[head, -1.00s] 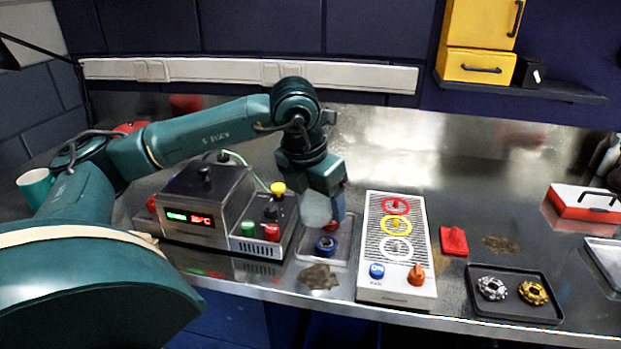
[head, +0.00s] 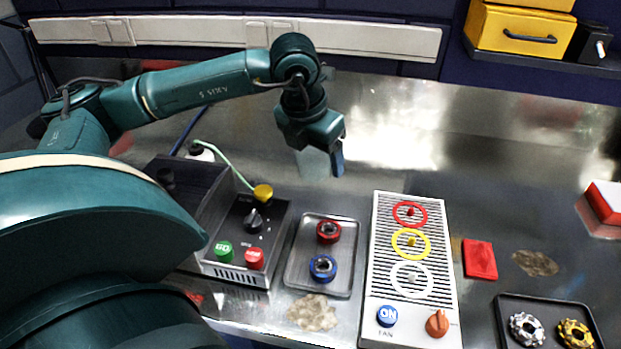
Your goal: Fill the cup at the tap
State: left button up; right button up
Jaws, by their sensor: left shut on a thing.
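My left gripper (head: 325,165) points down over the metal bench, behind the small tray. It is shut on a pale, see-through thing (head: 313,163) that looks like a clear cup, partly hidden by the gripper. I cannot make out any liquid in it. No tap can be made out in the head view. My right gripper is not in view.
A control box (head: 250,228) with green and red buttons stands left of a tray (head: 337,284) holding a red and a blue ring. A white panel (head: 446,316) stands right of it, then a red block (head: 480,259) and a black tray (head: 509,302). The back bench is clear.

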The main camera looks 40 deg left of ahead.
aim_at(319, 198)
pick_arm(q)
notch_tip(319, 198, down, 8)
jog(key=shift+r+p, duration=0.25)
jog(key=shift+p, duration=0.05)
jog(key=shift+f+b, duration=0.25)
jog(key=shift+b, duration=0.05)
jog(key=o, duration=0.9)
jog(key=shift+r, duration=0.1)
jog(key=shift+o, duration=0.2)
